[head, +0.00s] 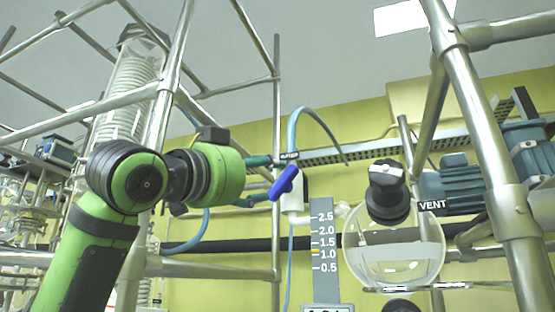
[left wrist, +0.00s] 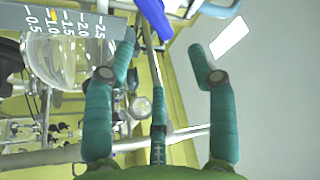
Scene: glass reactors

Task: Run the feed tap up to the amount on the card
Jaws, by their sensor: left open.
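The blue tap handle (head: 284,183) sits slanted on a white tap body (head: 293,203), under a small dark label too small to read surely. My left gripper (head: 266,181) is open just left of the handle, which shows at the top edge of the left wrist view (left wrist: 172,5), beyond the open fingers (left wrist: 162,50). I cannot tell whether a finger touches it. My right gripper is out of view.
A black knob (head: 388,190) labelled VENT tops the vessel. A blue hose (head: 293,125) arches above the tap. Metal frame poles (head: 277,110) stand behind and a thick one (head: 480,140) at right. A glass coil column (head: 128,85) is at left.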

